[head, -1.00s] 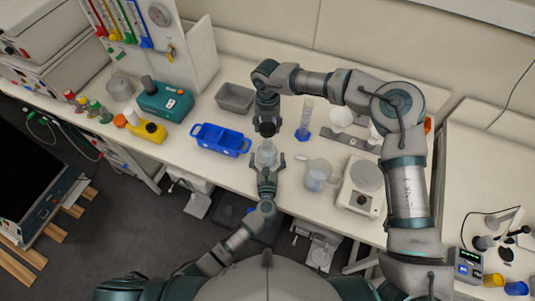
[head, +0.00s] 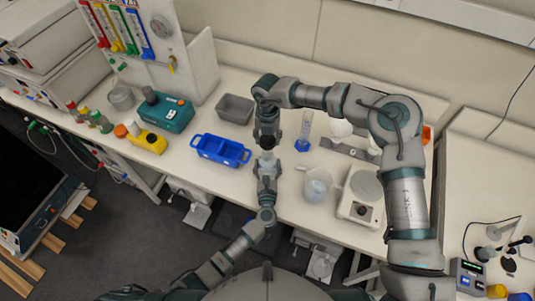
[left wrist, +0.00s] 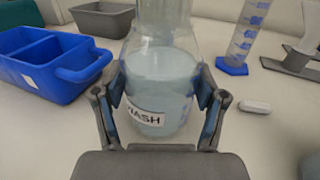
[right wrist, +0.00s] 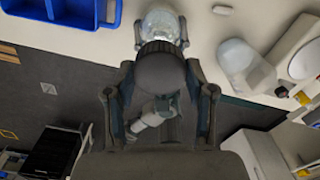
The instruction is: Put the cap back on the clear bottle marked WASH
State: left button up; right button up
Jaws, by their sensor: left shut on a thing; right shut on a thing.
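The clear bottle marked WASH (left wrist: 160,75) stands upright on the bench with pale liquid in it. It also shows in the head view (head: 267,157) and partly in the right wrist view (right wrist: 160,24). My left gripper (left wrist: 160,100) is shut around its body, fingers on both sides, below the label's height or near it; it is the lower one in the head view (head: 268,172). My right gripper (head: 267,141) is above the bottle, shut on a dark round cap (right wrist: 160,72). The cap hides the bottle's mouth in the right wrist view, so I cannot tell whether they touch.
A blue divided tray (head: 220,150) and a grey bin (head: 235,108) stand left of the bottle. A blue-based cylinder (head: 304,135), a clear flask (head: 318,184) and a white balance (head: 360,195) stand right. A small white piece (left wrist: 254,106) lies nearby. The bench's front edge is close.

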aim_at(268, 162)
jog(key=shift+f, duration=2)
jog(key=shift+f, duration=0.1)
jog(key=shift+f, duration=0.8)
jog(key=shift+f, duration=0.55)
